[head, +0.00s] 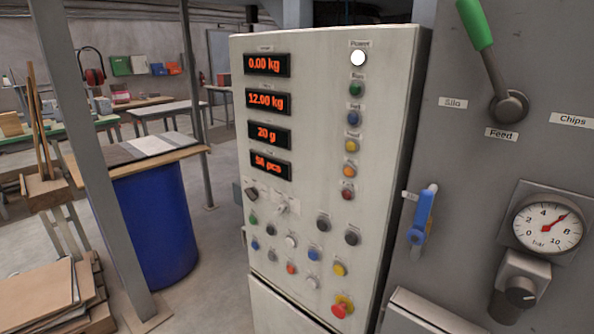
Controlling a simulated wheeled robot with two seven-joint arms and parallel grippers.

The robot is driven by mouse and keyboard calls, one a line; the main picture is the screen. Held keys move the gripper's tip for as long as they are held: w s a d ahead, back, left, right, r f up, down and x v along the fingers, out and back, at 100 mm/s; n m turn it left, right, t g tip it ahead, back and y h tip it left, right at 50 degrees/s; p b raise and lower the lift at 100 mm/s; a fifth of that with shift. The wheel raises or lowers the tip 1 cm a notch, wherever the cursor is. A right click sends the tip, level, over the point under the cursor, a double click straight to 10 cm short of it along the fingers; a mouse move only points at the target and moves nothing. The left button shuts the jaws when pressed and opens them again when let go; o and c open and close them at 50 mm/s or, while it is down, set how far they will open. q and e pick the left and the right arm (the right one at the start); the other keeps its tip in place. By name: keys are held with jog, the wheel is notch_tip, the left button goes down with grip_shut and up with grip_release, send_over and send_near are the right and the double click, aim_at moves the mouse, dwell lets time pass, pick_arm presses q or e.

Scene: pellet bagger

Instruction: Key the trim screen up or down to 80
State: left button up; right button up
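A pale grey control cabinet (318,150) stands in the middle of the head view. Its four red-lit screens are stacked at upper left: the top one (267,65) reads 0.00 kg, the second (267,101) 12.00 kg, the third (269,135) 20 g, and the lowest (270,166) seems to read 54 pcs. Labels above the screens are too small to read, so I cannot tell for certain which is trim. Small coloured buttons, among them a green one (253,219) and a white one (291,241), sit in rows below. Neither gripper is in view.
A lit white power lamp (358,58) tops a column of coloured lamps or buttons. A red mushroom button (342,306) sits low on the panel. At right are a green-handled lever (485,45), a blue valve handle (421,217) and a pressure gauge (547,224). A blue barrel (158,225) stands left.

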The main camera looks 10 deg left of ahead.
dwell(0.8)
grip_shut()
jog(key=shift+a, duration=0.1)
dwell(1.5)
